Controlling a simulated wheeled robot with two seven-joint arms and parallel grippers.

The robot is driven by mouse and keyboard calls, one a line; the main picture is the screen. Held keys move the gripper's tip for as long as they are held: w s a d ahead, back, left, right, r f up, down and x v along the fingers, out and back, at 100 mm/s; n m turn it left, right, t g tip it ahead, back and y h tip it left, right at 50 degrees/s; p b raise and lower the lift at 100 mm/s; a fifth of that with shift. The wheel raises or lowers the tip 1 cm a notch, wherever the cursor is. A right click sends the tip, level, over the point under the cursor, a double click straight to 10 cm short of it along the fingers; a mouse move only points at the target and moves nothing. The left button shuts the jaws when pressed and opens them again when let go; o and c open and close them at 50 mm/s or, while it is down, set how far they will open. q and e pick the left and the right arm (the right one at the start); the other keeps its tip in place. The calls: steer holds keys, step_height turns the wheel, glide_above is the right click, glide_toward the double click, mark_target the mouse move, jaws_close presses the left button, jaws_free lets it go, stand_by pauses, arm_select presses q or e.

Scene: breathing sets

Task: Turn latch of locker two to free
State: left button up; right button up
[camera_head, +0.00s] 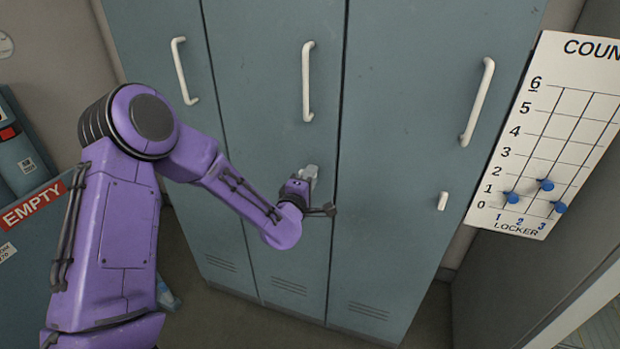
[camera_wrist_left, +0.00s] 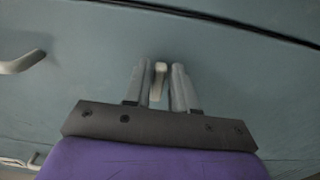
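Locker two is the middle blue-grey door (camera_head: 270,135), with a long white handle (camera_head: 307,82) high on it. My left gripper (camera_head: 312,171) is at the door's right side, below the handle, and covers the latch in the head view. In the left wrist view the small pale latch (camera_wrist_left: 158,80) stands between the two grey fingers of my left gripper (camera_wrist_left: 159,88). Its long side runs along the fingers. A narrow gap shows on each side of it, so the fingers are around it and not visibly clamped. My right gripper is not in view.
The left door (camera_head: 165,40) and right door (camera_head: 400,130) are shut. The right door has a pale latch (camera_head: 442,201) and a handle (camera_head: 477,102). A white count board (camera_head: 545,130) with blue pegs hangs at the right. An "EMPTY" bin (camera_head: 30,240) stands at the left.

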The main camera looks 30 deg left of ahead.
arm_select(q)
steer(key=shift+o, duration=0.6)
steer(key=shift+s, duration=0.1)
steer(key=b+v, duration=0.2)
steer(key=v, duration=0.8)
steer(key=shift+s, duration=0.15)
steer(key=shift+d, duration=0.15)
